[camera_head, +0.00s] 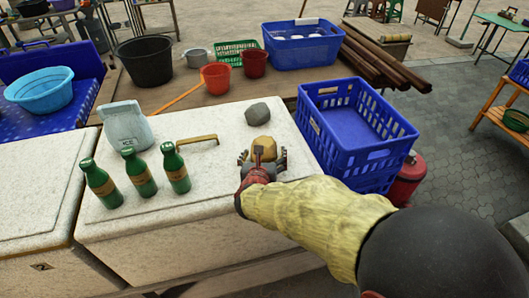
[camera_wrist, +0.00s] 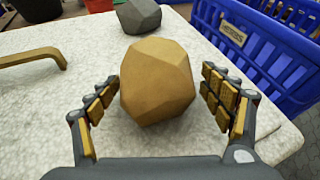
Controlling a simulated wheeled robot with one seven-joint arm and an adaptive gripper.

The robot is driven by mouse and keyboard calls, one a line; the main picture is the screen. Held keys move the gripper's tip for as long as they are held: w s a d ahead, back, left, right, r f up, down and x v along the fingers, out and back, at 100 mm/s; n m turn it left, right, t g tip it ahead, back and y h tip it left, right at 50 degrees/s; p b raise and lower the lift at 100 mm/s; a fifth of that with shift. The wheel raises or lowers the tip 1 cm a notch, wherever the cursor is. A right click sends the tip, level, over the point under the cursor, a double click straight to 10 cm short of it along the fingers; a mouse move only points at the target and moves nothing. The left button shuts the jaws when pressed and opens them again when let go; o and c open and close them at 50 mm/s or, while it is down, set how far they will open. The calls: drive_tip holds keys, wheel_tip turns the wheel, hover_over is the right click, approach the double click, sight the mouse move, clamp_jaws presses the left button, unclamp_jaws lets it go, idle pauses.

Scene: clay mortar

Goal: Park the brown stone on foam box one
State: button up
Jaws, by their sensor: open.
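The brown stone (camera_head: 264,145) is a faceted tan lump at the right part of the white foam box lid (camera_head: 225,190). It also shows large in the middle of the wrist view (camera_wrist: 158,82). My gripper (camera_head: 262,158) is open, with its padded fingers on either side of the stone. In the wrist view a gap shows between the stone and each finger. The stone appears to rest on the lid; its underside is hidden. A second white foam box (camera_head: 35,180) at the left bears a "2" mark. No number shows on the larger one.
A grey stone (camera_head: 259,113) lies just beyond the brown one. A blue crate (camera_head: 352,125) stands close on the right. The lid's front middle is clear.

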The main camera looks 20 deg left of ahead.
drive_tip(key=p+v, duration=0.2)
drive_tip(key=v, duration=0.9)
drive_tip(key=shift+w, duration=0.1)
drive_tip(key=s+d+r+m+g+h, duration=0.1)
drive_tip(key=d+r+m+g+h, duration=0.2)
drive_tip(key=d+m, duration=0.85)
drive_tip(key=s+d+r+m+g+h, duration=0.1)
drive_tip(key=d+r+m+h, duration=0.45)
drive_tip(key=d, duration=1.15)
drive_tip(key=s+d+f+m+g+y, duration=0.1)
drive_tip(key=s+d+m+g+y, duration=0.1)
drive_tip(key=s+d+m, duration=0.5)
drive_tip(key=s+d+f+m+g+y, duration=0.1)
drive_tip(key=s+d+m+g, duration=0.1)
drive_tip(key=s+m, duration=0.55)
drive_tip(key=s+m+y, duration=0.1)
drive_tip(key=m, duration=0.1)
drive_tip(key=s+a+r+m+y, duration=0.1)
drive_tip(key=m, duration=0.2)
drive_tip(key=a+m+y, duration=0.1)
drive_tip(key=m, duration=0.1)
drive_tip(key=shift+s+a+r, duration=0.25)
drive_tip(key=shift+s+r, duration=0.1)
drive_tip(key=shift+s, duration=0.05)
